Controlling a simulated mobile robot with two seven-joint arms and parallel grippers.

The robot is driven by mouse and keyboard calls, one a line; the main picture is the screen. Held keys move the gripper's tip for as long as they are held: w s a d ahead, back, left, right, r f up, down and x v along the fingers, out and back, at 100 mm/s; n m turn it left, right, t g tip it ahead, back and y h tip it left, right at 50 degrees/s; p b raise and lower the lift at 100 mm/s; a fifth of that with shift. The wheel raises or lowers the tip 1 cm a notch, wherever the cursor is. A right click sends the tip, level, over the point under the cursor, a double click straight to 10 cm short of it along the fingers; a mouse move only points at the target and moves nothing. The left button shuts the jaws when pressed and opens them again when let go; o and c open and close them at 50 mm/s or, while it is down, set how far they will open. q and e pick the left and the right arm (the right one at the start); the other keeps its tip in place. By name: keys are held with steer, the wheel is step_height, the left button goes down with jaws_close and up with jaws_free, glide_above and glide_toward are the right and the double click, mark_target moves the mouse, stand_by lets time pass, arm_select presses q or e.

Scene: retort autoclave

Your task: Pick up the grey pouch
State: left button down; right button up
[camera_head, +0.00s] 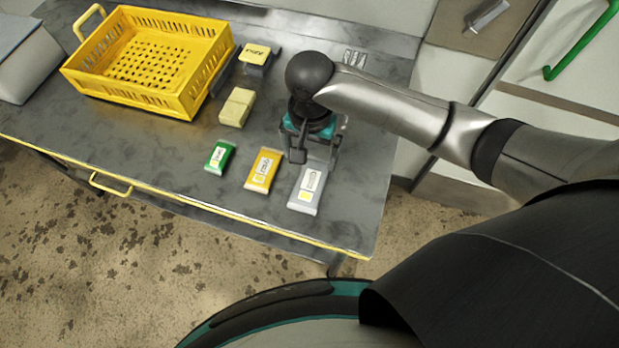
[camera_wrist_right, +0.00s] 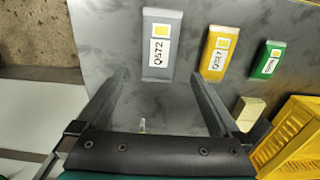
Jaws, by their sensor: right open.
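The grey pouch (camera_head: 308,188) lies flat near the front edge of the metal table, with a white label and a yellow square. It also shows in the right wrist view (camera_wrist_right: 161,45), where its label reads Q572. My right gripper (camera_head: 316,158) is open and empty, just behind the pouch in the head view. In the right wrist view the two fingers (camera_wrist_right: 158,76) are spread wide, with the pouch ahead of their tips and roughly centred between them. No contact with the pouch shows. My left gripper is not in view.
A yellow pouch (camera_head: 263,170) and a green pouch (camera_head: 219,157) lie left of the grey one on the table (camera_head: 150,150). A beige block (camera_head: 237,107), a yellow-topped black holder (camera_head: 256,58) and a yellow crate (camera_head: 181,102) stand farther back.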

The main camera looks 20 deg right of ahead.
glide_above(311, 179)
step_height(311, 179, down, 5)
steer(key=shift+a+b, duration=0.15)
steer(key=shift+b, duration=0.2)
steer(key=shift+f, duration=0.4)
step_height(311, 179, down, 4)
steer(key=shift+f+b, duration=0.25)
steer(key=shift+b, duration=0.25)
steer(key=shift+f, duration=0.3)
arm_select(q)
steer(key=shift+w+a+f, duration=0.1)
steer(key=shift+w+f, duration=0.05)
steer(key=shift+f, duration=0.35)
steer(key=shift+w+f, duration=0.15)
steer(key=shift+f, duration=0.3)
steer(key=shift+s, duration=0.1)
arm_select(e)
steer(key=shift+c, duration=0.8)
steer(key=shift+r, duration=0.1)
steer(key=c, duration=1.1)
